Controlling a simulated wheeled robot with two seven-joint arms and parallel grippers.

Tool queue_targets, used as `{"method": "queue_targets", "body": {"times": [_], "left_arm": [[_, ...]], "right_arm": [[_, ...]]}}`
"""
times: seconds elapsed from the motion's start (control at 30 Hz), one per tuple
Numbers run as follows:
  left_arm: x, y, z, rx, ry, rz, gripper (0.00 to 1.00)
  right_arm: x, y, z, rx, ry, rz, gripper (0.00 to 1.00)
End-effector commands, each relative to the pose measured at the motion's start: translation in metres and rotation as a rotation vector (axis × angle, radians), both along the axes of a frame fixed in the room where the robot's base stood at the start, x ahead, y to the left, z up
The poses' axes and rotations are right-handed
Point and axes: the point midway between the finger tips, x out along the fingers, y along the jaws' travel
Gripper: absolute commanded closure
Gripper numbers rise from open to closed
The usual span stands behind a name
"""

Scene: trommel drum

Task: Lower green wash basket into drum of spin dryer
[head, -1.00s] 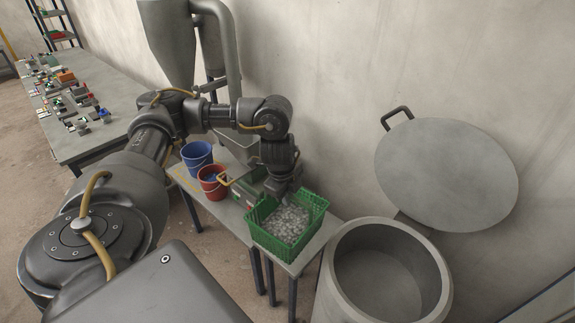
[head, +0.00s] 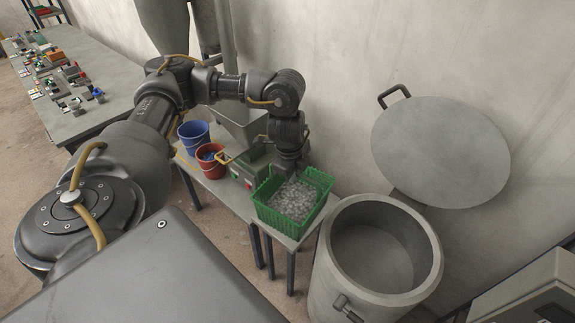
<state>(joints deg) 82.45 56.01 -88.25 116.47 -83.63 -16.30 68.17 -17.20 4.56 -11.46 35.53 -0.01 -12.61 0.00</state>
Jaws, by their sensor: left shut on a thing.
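The green wash basket (head: 275,218), full of small grey pieces, is at the right end of the narrow table. I cannot tell whether it rests on the table or is just above it. My left gripper (head: 287,173) reaches down at the basket's back rim and is shut on it; the fingertips are mostly hidden. The spin dryer (head: 345,275) stands to the right of the basket, its round drum (head: 375,255) open and empty as far as I see. Its round lid (head: 440,150) is raised behind it. My right gripper is out of view.
A blue bucket (head: 194,138) and a red bucket (head: 208,166) stand on the narrow table, left of the basket, near a green box (head: 243,174). A grey cabinet (head: 530,290) is at the lower right. A long table (head: 90,120) with small parts is at upper left.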

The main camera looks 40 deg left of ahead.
Motion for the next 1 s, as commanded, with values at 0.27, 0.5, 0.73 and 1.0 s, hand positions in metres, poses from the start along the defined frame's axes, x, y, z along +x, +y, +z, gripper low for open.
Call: {"method": "queue_targets", "body": {"times": [0.27, 0.5, 0.73, 1.0], "left_arm": [[0.004, -0.067, -0.021, 0.002, -0.006, 0.089, 1.0], [-0.007, -0.121, -0.04, 0.004, -0.006, 0.238, 1.0], [-0.02, -0.142, -0.052, 0.003, -0.004, 0.385, 1.0], [-0.027, -0.145, -0.054, 0.0, -0.001, 0.469, 1.0]], "right_arm": [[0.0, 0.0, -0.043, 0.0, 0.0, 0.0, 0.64], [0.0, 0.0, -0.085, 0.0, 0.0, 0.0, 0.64], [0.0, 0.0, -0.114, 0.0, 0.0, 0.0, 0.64], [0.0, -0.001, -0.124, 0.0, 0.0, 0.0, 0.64]]}}
